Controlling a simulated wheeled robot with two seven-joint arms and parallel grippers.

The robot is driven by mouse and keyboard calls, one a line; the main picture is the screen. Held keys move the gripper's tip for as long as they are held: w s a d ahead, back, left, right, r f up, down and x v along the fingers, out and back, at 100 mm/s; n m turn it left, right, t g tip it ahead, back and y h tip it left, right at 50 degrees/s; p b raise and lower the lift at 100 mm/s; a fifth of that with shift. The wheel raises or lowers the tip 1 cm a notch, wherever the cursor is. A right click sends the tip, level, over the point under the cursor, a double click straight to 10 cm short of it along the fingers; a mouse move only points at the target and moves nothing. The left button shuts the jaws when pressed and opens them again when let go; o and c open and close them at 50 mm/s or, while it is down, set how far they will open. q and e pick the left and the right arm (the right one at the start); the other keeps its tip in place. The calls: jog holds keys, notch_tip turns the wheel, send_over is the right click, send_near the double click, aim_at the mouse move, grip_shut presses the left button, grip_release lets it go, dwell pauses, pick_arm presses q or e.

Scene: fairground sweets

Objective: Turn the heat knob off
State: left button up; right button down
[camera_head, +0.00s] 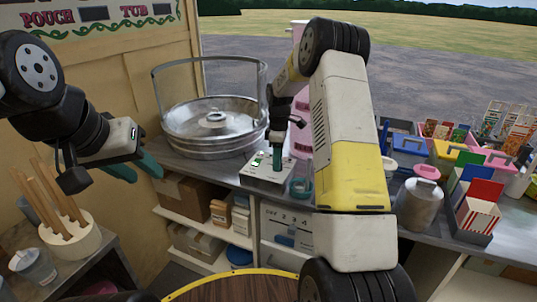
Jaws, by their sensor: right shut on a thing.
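A pale control box (266,181) stands on the counter in front of the round metal candy-floss pan (213,124). A small green-lit switch (257,161) shows on its top left. My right gripper (277,168) points down onto the right part of the box's top, its teal fingers shut on the heat knob. The fingers hide the knob, so I cannot see how it is turned. My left gripper (136,168) is open and empty at the left, its teal fingers apart, in front of the wooden wall and well away from the box.
A metal canister (418,205), coloured trays and striped popcorn boxes (478,217) fill the right counter. A pot of wooden sticks (70,238) stands at lower left. Shelves with cardboard boxes (185,198) are below the counter.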

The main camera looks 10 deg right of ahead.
jog(key=c, duration=1)
grip_release()
jog(key=r, duration=0.7)
jog(key=shift+w+d, duration=0.1)
jog(key=shift+w, duration=0.15)
jog(key=shift+r, duration=0.4)
